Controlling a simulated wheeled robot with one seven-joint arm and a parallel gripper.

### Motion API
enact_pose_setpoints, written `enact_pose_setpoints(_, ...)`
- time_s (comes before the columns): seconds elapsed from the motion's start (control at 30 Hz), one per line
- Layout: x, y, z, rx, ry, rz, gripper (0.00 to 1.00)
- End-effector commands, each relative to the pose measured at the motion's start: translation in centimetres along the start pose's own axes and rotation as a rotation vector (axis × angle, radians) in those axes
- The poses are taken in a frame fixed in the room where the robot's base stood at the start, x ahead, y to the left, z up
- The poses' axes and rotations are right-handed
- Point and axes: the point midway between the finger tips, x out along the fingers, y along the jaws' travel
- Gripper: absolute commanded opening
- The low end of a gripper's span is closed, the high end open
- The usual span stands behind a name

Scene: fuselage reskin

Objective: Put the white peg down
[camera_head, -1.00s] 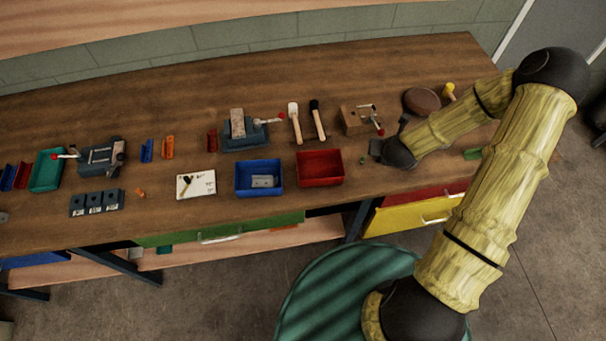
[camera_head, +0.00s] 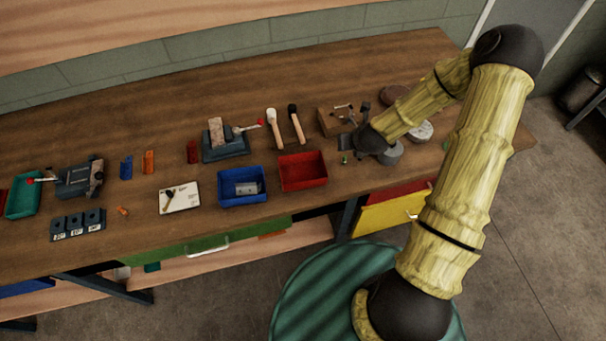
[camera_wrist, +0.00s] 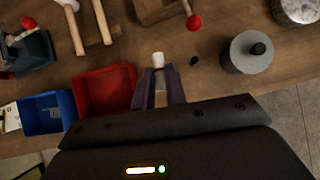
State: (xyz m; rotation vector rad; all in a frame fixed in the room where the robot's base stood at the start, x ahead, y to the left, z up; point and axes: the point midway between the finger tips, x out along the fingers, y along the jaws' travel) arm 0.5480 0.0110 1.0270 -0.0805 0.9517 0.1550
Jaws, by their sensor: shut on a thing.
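The white peg (camera_wrist: 158,60) shows in the wrist view between the tips of my gripper (camera_wrist: 160,75). My gripper is shut on it, with the peg's pale end sticking out past the fingertips. In the head view my gripper (camera_head: 347,145) is over the workbench, right of the red bin and in front of the wooden block. The peg cannot be made out in the head view. Whether it touches the bench top is not clear.
The red bin (camera_head: 303,172) and blue bin (camera_head: 242,187) stand left of my gripper. A grey cylinder with a black knob (camera_wrist: 248,53) stands close on the right. A wooden block with a red-knobbed lever (camera_wrist: 160,10) is behind. A small dark piece (camera_wrist: 195,61) lies beside the fingers.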

Motion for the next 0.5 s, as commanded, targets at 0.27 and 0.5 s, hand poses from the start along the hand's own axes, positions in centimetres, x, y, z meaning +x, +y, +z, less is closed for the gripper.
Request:
enact_pose_setpoints(0.27, 0.8, 1.8, 2.0, -0.285, 0.103, 0.173, 0.0)
enact_pose_setpoints(0.5, 1.1, 3.2, 3.3, -0.58, 0.216, 0.31, 0.0)
